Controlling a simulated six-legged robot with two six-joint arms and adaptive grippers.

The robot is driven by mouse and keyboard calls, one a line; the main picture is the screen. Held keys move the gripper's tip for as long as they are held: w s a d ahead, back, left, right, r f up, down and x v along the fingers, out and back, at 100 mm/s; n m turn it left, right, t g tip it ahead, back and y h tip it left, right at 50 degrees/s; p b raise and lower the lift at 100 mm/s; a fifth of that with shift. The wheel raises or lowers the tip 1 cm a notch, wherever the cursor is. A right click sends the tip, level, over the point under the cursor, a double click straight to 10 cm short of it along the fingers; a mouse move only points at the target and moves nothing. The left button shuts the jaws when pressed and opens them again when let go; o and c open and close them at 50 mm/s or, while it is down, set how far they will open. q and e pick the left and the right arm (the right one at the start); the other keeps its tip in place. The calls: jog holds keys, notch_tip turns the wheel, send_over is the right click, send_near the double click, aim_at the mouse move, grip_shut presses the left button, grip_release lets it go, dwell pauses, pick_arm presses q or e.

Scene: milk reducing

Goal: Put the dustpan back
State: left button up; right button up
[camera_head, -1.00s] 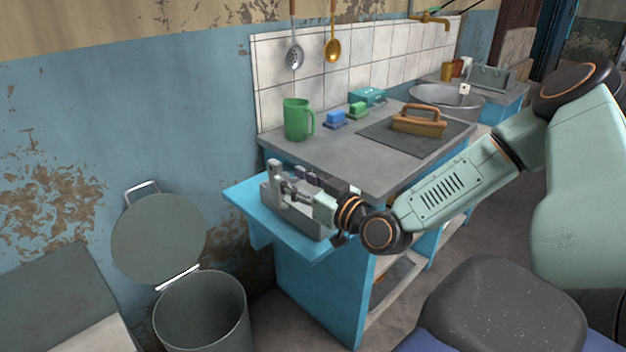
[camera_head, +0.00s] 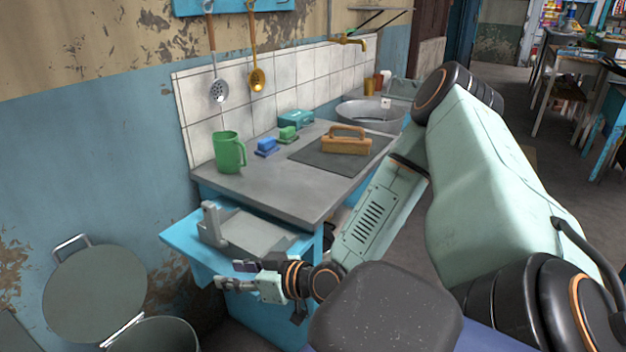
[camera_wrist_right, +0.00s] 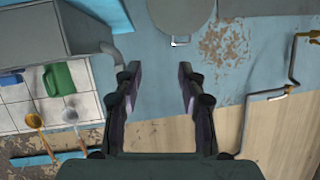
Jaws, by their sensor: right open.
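The grey dustpan (camera_head: 247,232) lies on the blue side shelf (camera_head: 185,240) at the left end of the counter. My right gripper (camera_head: 230,275) is open and empty, below and in front of the shelf, apart from the dustpan. In the right wrist view, the gripper's two fingers (camera_wrist_right: 160,88) are spread with nothing between them. A grey shape at the upper left of that view seems to be the dustpan (camera_wrist_right: 93,35). My left gripper is not in view.
The counter (camera_head: 262,190) holds a green mug (camera_head: 228,152), blue and green small items, and a wooden-handled brush (camera_head: 346,142) on a dark mat. A grey bin with a raised lid (camera_head: 93,290) stands at lower left. Ladles hang on the wall.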

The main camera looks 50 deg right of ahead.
jog(key=s+a+f+g+h, duration=0.1)
jog(key=s+f+g, duration=0.3)
jog(key=s, duration=0.5)
jog(key=s+a+f+m+g+h, duration=0.1)
jog(key=s+a+f+g, duration=0.3)
jog(key=s+f, duration=0.3)
jog(key=s+a+f+g+h, duration=0.1)
jog(key=s+a+f+g, duration=0.2)
jog(key=s, duration=0.8)
notch_tip(320, 180, down, 3)
jog(key=g, duration=0.2)
jog(key=shift+a+r+g, duration=0.15)
jog(key=shift+g, duration=0.15)
